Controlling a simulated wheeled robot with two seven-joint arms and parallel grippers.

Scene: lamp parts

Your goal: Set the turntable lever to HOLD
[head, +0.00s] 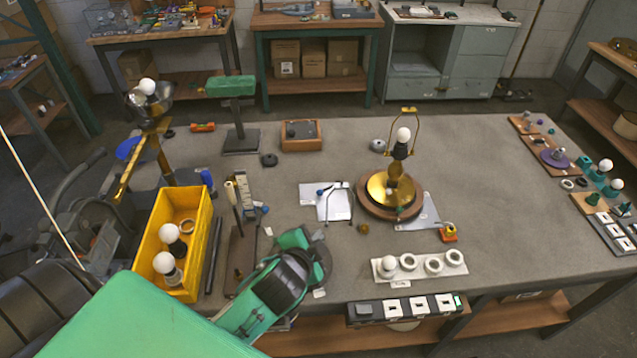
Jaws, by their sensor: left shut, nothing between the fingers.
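The turntable (365,209) is a round wooden disc on the grey bench, right of centre. A brass lamp (391,187) with a black socket, a white bulb and a wire harp stands upright on it. A small orange block with a yellow knob (449,233), which looks like the lever, sits to its right near a grey plate (427,215). Its marking is too small to read. My left gripper (312,255) is green and black, shut and empty, left of the turntable and apart from it. Its fingertips are hard to make out. My right gripper is out of view.
A yellow bin (203,252) with bulbs stands at the left. A white tray (420,267) with bulb and rings lies at the front, with a dark switch strip (405,308) below it. A green-topped stand (237,112) rises behind. The bench right of the turntable is mostly clear.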

